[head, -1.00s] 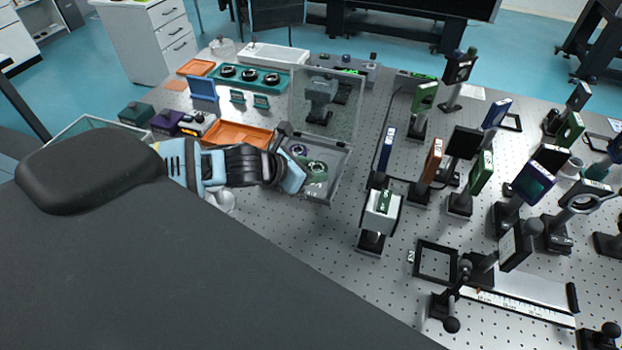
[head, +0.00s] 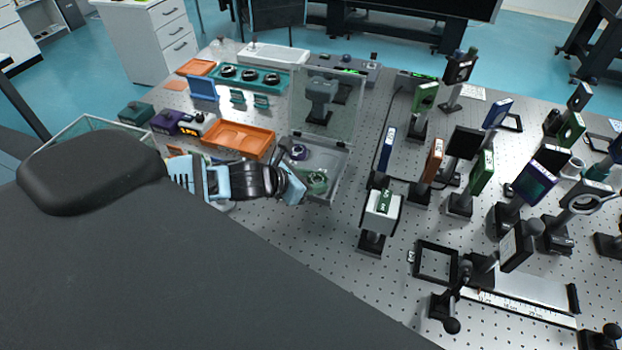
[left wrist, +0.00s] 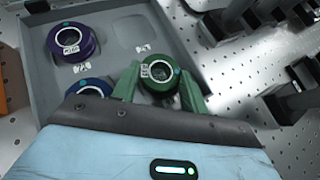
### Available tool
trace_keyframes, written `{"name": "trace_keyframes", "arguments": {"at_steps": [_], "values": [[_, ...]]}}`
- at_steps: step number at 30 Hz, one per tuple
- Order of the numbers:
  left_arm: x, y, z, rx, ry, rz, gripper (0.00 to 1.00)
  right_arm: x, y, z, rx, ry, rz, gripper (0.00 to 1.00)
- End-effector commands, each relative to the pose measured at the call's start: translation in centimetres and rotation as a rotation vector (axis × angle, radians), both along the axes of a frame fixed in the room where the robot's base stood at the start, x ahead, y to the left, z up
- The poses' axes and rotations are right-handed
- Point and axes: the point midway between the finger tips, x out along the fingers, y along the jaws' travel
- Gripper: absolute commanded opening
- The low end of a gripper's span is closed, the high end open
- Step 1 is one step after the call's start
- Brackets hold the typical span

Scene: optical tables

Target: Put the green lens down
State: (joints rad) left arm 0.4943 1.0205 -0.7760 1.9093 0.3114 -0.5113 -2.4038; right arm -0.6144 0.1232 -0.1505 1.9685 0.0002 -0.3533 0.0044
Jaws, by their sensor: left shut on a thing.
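The green lens (left wrist: 159,75) is a round ring with a white label, between the two fingers of my left gripper (left wrist: 160,88). In the head view the lens (head: 317,182) and my left gripper (head: 308,187) are over the near part of a grey case (head: 334,160) with a raised clear lid. My left gripper is shut on the lens. I cannot tell whether the lens touches the case floor. A purple lens (left wrist: 72,42) and a blue lens (left wrist: 90,87), partly hidden by my gripper, sit in the case. My right gripper is not in view.
An empty marked recess (left wrist: 135,33) shows in the case. An orange tray (head: 240,138) stands left of the case. A white-and-green block on a post (head: 381,212) and several mounted optics stand to the right. The clear lid (head: 327,100) rises behind the case.

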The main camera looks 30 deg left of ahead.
Motion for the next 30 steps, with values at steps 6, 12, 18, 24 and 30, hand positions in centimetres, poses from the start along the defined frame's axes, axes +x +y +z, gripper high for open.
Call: {"name": "trace_keyframes", "arguments": {"at_steps": [6, 12, 18, 24, 30], "values": [[-0.3, 0.1, -1.0, 0.005, 0.013, 0.001, 0.55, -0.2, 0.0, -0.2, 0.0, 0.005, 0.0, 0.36], [-0.4, 0.0, -1.3, 0.004, 0.02, 0.001, 0.66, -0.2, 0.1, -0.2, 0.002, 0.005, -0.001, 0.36], [-0.5, 0.0, -1.2, 0.003, 0.024, 0.003, 0.66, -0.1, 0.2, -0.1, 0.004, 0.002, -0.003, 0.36], [-1.6, 0.5, 0.4, 0.006, 0.024, 0.002, 0.66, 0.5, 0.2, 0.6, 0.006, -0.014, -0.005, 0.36], [-4.4, 1.6, 2.9, 0.007, 0.017, 0.001, 0.66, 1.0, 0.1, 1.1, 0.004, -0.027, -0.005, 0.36]]}}
